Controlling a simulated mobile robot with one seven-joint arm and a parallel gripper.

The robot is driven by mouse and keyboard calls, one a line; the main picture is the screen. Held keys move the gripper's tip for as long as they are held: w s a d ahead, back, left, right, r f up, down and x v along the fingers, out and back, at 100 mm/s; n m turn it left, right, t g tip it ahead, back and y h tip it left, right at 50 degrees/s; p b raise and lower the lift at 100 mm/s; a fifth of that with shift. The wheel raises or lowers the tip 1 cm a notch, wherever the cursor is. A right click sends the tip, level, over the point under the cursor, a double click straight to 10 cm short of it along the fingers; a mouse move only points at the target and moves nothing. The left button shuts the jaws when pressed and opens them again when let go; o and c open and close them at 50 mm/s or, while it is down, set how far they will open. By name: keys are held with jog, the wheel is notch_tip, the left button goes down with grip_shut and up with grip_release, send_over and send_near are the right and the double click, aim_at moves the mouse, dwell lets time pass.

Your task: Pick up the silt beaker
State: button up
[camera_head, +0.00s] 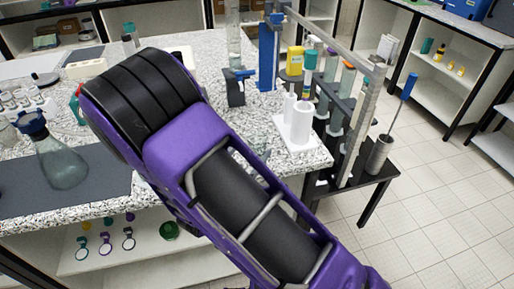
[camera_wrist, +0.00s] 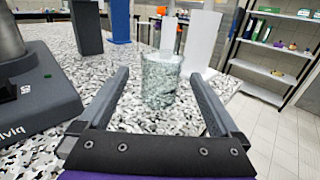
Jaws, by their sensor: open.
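A clear glass beaker (camera_wrist: 161,82) stands upright on the speckled worktop in the wrist view, ahead of my gripper (camera_wrist: 159,76). My gripper is open and empty, with one finger on either side of the beaker's near part; I cannot tell whether either finger touches it. No label on the beaker is readable. In the head view the beaker (camera_head: 262,151) shows only faintly beside my arm, which hides most of it and my gripper.
White cylinders (camera_head: 300,124) stand just behind the beaker, with a tube rack and metal frame (camera_head: 362,105) to their right. A grey device base (camera_wrist: 38,105) is left of my gripper. A stoppered flask (camera_head: 62,163) stands at the left. The worktop's edge is close on the right.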

aim_at(252, 149)
jog(key=x, duration=0.4)
jog(key=shift+d+r, duration=0.1)
jog(key=shift+r, duration=0.05)
jog(key=c, duration=1.5)
